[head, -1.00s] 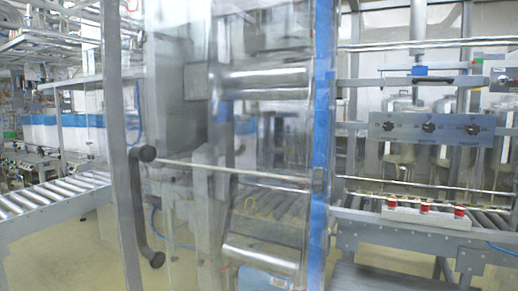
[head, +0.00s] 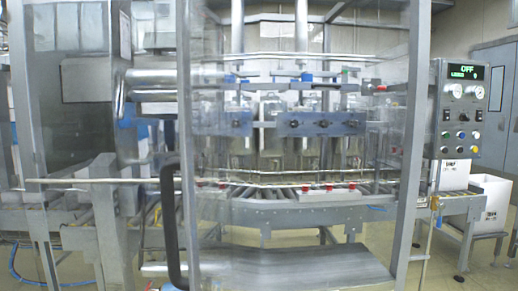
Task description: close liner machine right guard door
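A clear guard door panel (head: 300,215) fills the middle of the head view, between a thin grey upright on its left and a thick grey post (head: 412,140) on its right. A long black handle (head: 171,222) stands upright at the panel's left edge. The liner machine shows through the panel, with a row of dark knobs (head: 294,123) and red-topped parts on a roller conveyor (head: 265,192). Whether the door is fully shut against its frame cannot be told. Neither of my grippers is in view.
A control panel (head: 462,110) with a green "OFF" display and gauges stands on the right. A white bin (head: 490,205) sits below it. A horizontal rod (head: 90,182) crosses at the left. Some bare floor shows at the lower right.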

